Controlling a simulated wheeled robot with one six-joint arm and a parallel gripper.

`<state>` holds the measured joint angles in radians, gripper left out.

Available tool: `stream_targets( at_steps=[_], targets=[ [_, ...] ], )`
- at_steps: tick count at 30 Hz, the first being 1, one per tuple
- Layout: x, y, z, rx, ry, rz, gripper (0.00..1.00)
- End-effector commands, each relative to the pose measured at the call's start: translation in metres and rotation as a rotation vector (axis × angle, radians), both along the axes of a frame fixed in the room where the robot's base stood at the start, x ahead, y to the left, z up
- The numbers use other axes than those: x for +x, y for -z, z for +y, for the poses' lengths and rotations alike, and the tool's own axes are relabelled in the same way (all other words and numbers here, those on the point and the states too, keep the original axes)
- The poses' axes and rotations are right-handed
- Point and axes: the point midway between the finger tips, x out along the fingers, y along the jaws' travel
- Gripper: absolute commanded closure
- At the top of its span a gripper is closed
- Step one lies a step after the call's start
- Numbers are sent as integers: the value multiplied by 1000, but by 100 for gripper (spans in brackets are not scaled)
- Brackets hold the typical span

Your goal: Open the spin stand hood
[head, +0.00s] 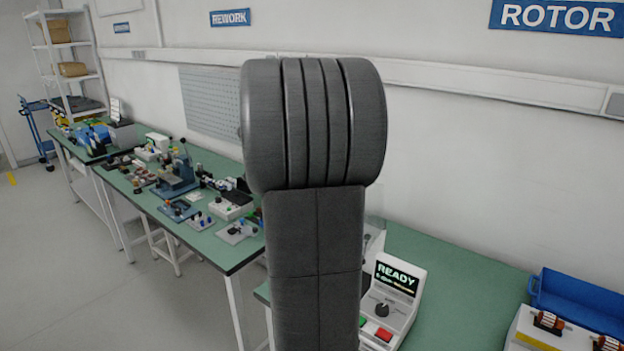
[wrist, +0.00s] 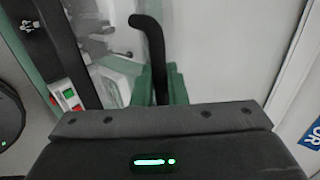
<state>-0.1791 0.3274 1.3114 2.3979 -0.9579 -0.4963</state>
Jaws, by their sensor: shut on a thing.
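The spin stand shows in the head view as a pale console (head: 404,290) with a READY display, a black knob and a red button. Most of it is hidden behind my raised arm. A small part of a clear panel, seemingly the hood (head: 375,228), shows just above the console. In the wrist view, a black bent handle (wrist: 152,45) rises in front of my gripper (wrist: 160,88). My gripper appears shut on this handle, low down between green parts; the dark gripper body hides the contact. My gripper is hidden in the head view.
A blue bin (head: 578,300) and a white tray of parts (head: 560,335) stand at the right of the green bench (head: 460,275). Another bench at left carries tools and fixtures (head: 175,172). A wall runs close behind both benches. The floor at left is clear.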

Motion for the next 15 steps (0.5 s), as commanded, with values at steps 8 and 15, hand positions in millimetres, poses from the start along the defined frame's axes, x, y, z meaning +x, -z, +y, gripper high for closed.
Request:
stream_targets(
  at_steps=[8,15],
  targets=[
    [3,-6,-2,21,3,40,100],
    [4,-6,-2,23,2,45,100]
  ],
)
